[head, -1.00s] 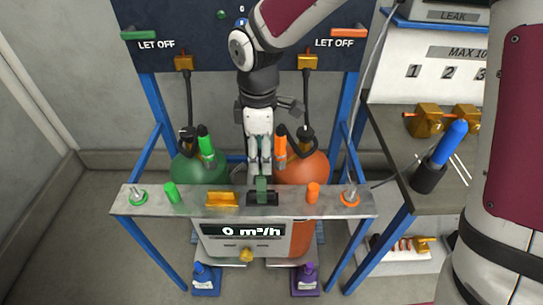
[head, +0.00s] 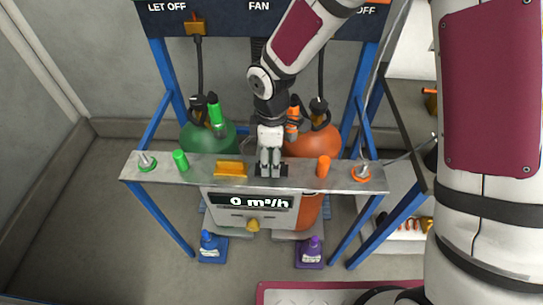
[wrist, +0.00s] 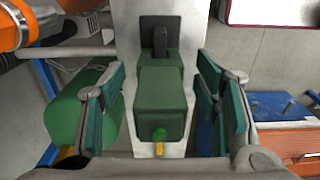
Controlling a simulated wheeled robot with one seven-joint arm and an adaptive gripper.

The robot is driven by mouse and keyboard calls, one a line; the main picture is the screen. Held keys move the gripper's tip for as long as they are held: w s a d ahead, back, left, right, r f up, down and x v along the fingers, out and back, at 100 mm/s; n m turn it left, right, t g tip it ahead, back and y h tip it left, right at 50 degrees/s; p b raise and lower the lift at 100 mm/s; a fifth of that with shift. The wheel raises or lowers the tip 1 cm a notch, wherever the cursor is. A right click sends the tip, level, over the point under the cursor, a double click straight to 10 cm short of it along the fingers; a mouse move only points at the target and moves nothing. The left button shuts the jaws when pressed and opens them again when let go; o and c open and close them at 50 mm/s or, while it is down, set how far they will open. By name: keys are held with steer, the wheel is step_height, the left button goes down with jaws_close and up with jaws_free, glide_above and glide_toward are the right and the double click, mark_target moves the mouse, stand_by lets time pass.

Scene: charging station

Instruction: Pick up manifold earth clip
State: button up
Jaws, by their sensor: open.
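The dark green clip (wrist: 160,95) is the thing I take as the manifold earth clip. It stands on the metal shelf, with a black upright piece behind it. My gripper (wrist: 164,108) is open in the wrist view, with one teal-padded finger on each side of the clip. Gaps show between the pads and the clip. In the head view, my gripper (head: 269,170) points down onto the shelf over the black holder (head: 283,171). There the fingers hide most of the clip.
Green (head: 208,139) and orange (head: 312,141) cylinders stand behind. A cable runs from the right-hand orange ring (head: 361,174).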

steer(key=shift+f, duration=0.7)
steer(key=c, duration=1.3)
steer(key=shift+o, duration=0.2)
steer(key=shift+r, duration=0.15)
steer(key=shift+r, duration=0.65)
step_height(320, 180, up, 2)
steer(key=shift+s+r, duration=0.1)
steer(key=shift+r, duration=0.05)
steer(key=s+d+r+p, duration=0.1)
steer(key=s+d, duration=0.3)
steer(key=s, duration=1.1)
steer(key=shift+s+r, duration=0.15)
steer(key=shift+r, duration=0.1)
